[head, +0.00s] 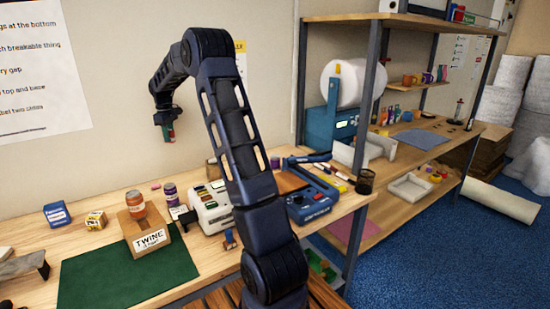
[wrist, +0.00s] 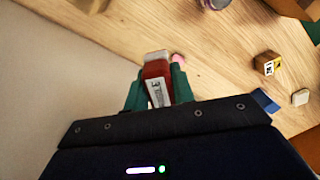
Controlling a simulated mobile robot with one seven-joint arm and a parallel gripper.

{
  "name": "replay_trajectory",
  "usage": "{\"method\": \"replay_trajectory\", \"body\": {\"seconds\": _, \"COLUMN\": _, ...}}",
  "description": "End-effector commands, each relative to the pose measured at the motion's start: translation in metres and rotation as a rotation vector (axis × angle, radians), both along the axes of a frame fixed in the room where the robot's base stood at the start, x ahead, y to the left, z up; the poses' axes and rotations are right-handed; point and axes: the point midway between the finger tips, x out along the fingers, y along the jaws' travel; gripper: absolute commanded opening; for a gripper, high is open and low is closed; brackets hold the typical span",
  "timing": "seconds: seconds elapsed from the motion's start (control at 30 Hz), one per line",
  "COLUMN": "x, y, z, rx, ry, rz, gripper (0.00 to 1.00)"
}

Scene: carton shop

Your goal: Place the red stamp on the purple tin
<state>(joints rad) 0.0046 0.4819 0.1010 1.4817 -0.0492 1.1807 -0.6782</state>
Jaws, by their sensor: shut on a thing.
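The red stamp (wrist: 157,72), with a pale end and a white label, sits between the green fingers of my gripper (wrist: 157,88) in the wrist view. My gripper is shut on it. In the head view my gripper (head: 166,121) is high above the bench near the wall, with a little red (head: 172,135) showing at its fingers. A small purple tin (head: 170,194) stands on the bench below, just right of the twine box. A rounded purplish thing (wrist: 216,3) is cut off at the wrist view's top edge; I cannot tell if it is the tin.
A white device (head: 210,208) and a blue machine (head: 310,205) stand to the right. A small pink thing (wrist: 178,58) lies on the bench beyond the stamp.

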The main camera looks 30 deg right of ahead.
Motion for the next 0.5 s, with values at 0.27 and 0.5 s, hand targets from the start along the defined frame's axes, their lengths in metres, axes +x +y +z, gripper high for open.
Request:
{"method": "replay_trajectory", "body": {"seconds": 0.27, "x": 0.008, "y": -0.125, "z": 0.009, "rx": 0.0, "ry": 0.0, "rz": -0.191, "gripper": 0.02}}
{"method": "replay_trajectory", "body": {"seconds": 0.5, "x": -0.001, "y": -0.23, "z": 0.017, "rx": -0.001, "ry": 0.0, "rz": -0.351, "gripper": 0.02}}
